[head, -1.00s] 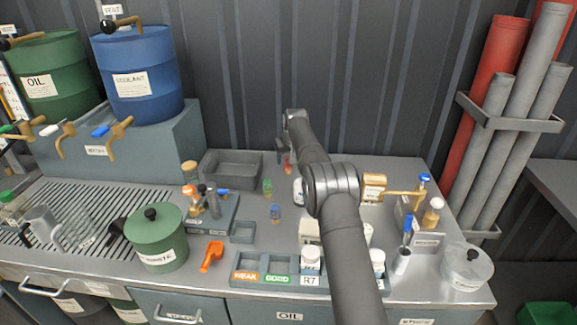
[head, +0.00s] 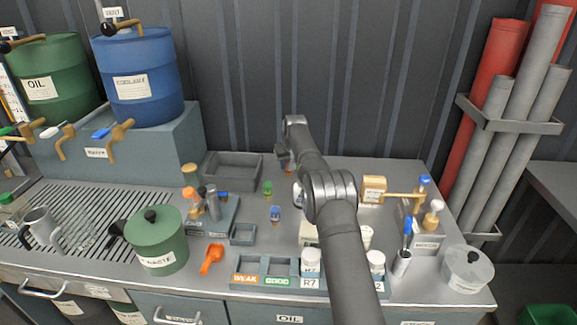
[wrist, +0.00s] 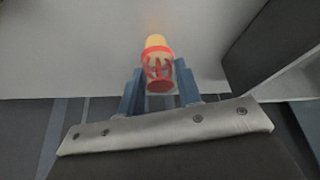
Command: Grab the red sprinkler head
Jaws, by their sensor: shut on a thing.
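The red sprinkler head (wrist: 158,72), a small red cage-like piece with a yellowish end, sits between the blue fingers of my gripper (wrist: 160,90) in the wrist view. The fingers are shut on it from both sides. In the head view my gripper (head: 283,152) is at the back of the bench, partly hidden by my arm, with a small reddish bit of the sprinkler head (head: 288,167) showing below it. I cannot tell there how far it is above the bench top.
A grey open bin (head: 233,170) stands left of my gripper. Small green (head: 267,187) and blue (head: 275,214) sprinkler heads stand on the bench. A tray marked WEAK and GOOD (head: 262,281) lies at the front. A yellow box (head: 373,189) stands to the right.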

